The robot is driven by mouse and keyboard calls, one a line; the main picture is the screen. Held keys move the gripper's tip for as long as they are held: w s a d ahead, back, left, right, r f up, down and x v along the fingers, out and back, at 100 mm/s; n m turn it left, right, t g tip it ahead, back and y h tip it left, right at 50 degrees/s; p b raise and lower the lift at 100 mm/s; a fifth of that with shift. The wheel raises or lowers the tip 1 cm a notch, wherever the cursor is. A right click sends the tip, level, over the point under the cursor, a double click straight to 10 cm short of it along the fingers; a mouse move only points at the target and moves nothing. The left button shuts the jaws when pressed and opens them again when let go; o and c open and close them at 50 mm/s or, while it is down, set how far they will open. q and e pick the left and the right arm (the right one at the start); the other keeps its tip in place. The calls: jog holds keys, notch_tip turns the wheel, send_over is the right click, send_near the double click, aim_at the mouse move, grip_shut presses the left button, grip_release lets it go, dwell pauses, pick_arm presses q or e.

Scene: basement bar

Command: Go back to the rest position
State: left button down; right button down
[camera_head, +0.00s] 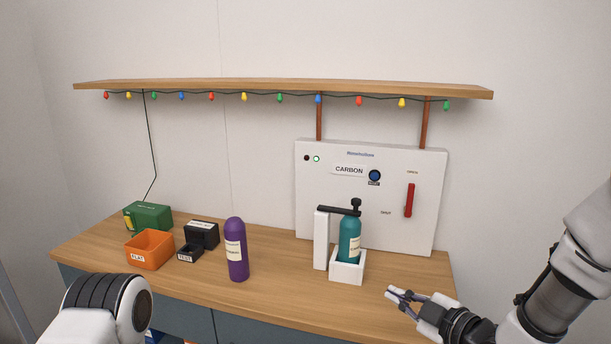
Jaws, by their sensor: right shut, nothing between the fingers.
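My right gripper (403,297) is at the lower right, over the front right part of the wooden counter (290,290). It is shut and empty, apart from everything on the counter. My left arm (115,305) shows only as a rounded link at the lower left; its gripper is out of view. A teal bottle (349,241) stands upright in a white holder (346,271), with a black clamp arm (340,210) from a white post across its top. A purple bottle (236,250) stands upright left of it.
A white panel (330,190) marked CARBON, with a red lever (409,200), stands behind. An orange bin (149,250), a green box (148,216), a black box (202,234) and a small black tray (189,253) sit at left. A shelf (280,85) with coloured bulbs hangs above.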

jog(key=s+d+f+m+g+h, duration=0.1)
jog(key=s+f+m+g, duration=0.1)
jog(key=s+f, duration=0.5)
jog(key=s+f+m+g+h, duration=0.1)
jog(key=s+f+g+h, duration=0.15)
jog(key=f, duration=0.85)
jog(key=s+d+f+m+g, duration=0.1)
jog(key=s+f+m+g, duration=0.1)
jog(key=s+f, duration=0.5)
jog(key=s+d+f+m+g+h, duration=0.2)
jog(key=s+f+m, duration=0.3)
jog(key=s, duration=0.3)
jog(key=s+d+f+m+g+h, duration=0.2)
jog(key=s+f+m+g, duration=0.3)
jog(key=s, duration=0.4)
jog(key=shift+d+f, duration=0.2)
jog(key=shift+d, duration=0.7)
jog(key=shift+h, duration=0.25)
